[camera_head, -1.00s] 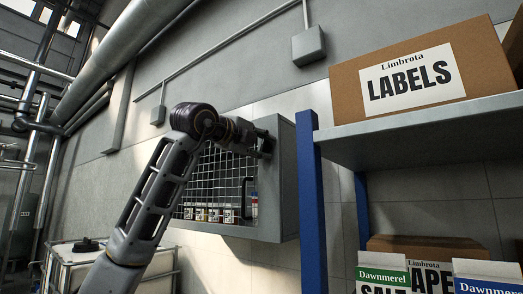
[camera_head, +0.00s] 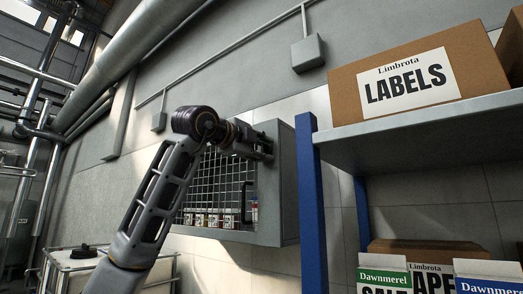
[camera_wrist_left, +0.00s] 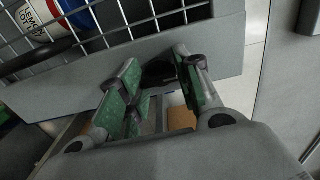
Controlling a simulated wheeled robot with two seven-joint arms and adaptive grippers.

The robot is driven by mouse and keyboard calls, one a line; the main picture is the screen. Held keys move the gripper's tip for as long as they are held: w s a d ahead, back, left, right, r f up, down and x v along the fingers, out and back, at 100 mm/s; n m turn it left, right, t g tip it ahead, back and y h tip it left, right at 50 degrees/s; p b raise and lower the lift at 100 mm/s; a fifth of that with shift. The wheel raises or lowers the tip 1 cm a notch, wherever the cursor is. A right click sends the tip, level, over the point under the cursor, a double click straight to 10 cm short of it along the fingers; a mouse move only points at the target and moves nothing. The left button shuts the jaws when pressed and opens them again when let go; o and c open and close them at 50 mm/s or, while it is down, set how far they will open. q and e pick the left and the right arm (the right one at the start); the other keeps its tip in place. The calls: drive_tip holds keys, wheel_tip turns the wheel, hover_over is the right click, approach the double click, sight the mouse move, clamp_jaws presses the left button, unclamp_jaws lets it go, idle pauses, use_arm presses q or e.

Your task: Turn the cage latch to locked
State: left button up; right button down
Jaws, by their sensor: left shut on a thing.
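The wire cage (camera_head: 221,180) is a grey wall-mounted box with a mesh front, and a black bar handle (camera_head: 243,203) stands on its door. My left gripper (camera_head: 267,146) is at the upper right of the cage front, at the door's edge. In the left wrist view its green-padded fingers (camera_wrist_left: 158,74) are on either side of a dark latch knob (camera_wrist_left: 158,72) on the grey frame, shut on it. The fingers hide part of the latch, so I cannot tell its angle. My right gripper is not in view.
Several small labelled containers (camera_head: 208,218) stand inside the cage. A shelf with a blue post (camera_head: 312,200) stands close to the right of the cage and carries a LABELS box (camera_head: 405,85). A white tank (camera_head: 75,268) is at the lower left.

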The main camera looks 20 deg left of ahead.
use_arm(q)
drive_tip(key=o, duration=0.9)
drive_tip(key=shift+c, duration=0.2)
drive_tip(key=shift+o, duration=0.8)
drive_tip(key=shift+a, duration=0.1)
drive_tip(key=shift+s+a, duration=0.2)
drive_tip(key=shift+s, duration=0.3)
drive_tip(key=v, duration=1)
drive_tip(key=shift+s, duration=0.4)
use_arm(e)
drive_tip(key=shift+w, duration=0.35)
use_arm(q)
drive_tip(key=shift+a+r, duration=0.1)
drive_tip(key=shift+r, duration=0.05)
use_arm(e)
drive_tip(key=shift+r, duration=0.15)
use_arm(q)
wheel_tip(320, 180, up, 10)
drive_tip(key=p, duration=1)
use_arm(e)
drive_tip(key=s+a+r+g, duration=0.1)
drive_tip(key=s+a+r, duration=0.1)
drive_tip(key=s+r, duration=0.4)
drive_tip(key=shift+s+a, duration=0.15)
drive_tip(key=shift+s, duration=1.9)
